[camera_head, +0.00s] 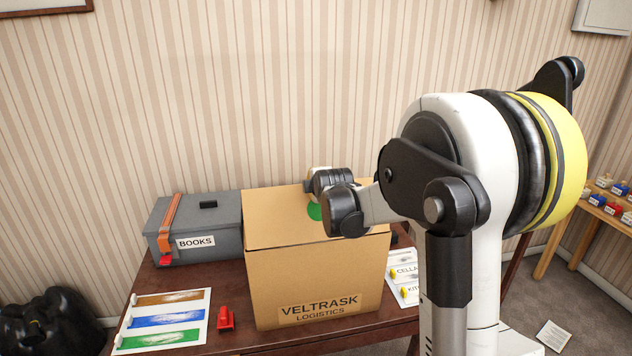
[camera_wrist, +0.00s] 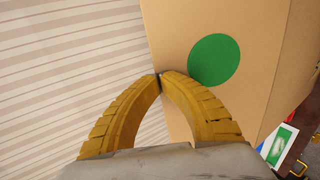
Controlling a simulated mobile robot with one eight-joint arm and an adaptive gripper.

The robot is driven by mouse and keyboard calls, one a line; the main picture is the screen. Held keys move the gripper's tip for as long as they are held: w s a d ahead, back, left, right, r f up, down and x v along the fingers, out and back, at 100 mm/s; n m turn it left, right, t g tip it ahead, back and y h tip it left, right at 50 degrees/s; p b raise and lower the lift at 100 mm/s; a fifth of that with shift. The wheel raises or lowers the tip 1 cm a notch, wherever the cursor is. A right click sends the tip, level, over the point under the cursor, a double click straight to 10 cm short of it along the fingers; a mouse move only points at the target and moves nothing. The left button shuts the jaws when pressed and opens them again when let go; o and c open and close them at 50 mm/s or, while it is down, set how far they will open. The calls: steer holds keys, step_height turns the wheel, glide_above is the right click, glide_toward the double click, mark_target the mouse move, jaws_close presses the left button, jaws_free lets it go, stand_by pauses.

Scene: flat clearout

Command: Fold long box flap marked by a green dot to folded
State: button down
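The cardboard box (camera_head: 316,280), labelled VELTRASK LOGISTICS, stands on the table. Its long flap (camera_head: 275,218) bears a green dot (camera_head: 314,211), partly hidden behind my arm. The flap spans the top of the box; I cannot tell whether it lies fully flat. In the wrist view the green dot (camera_wrist: 214,61) is just right of my fingertips, on bare cardboard. My gripper (camera_wrist: 161,77) has its two yellow fingers together at the tips, at the flap's edge. I see no cardboard clearly between them. In the head view the fingers are mostly hidden by my wrist.
A grey BOOKS box (camera_head: 208,235) with an orange strap stands left of the carton. A colour-striped sheet (camera_head: 165,318) and a red clip-like object (camera_head: 226,318) lie at the table's front left. Labelled cards (camera_head: 404,275) lie at the right. The striped wall is close behind.

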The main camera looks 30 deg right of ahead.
steer(key=w+d+f+g+y, duration=0.2)
steer(key=w+f+g, duration=0.6)
steer(key=f, duration=0.6)
steer(key=shift+w+d+f, duration=0.3)
steer(key=shift+w+d, duration=0.25)
steer(key=shift+w, duration=0.85)
steer(key=shift+s+f+b, duration=0.1)
steer(key=shift+f+b, duration=0.05)
steer(key=shift+b, duration=0.15)
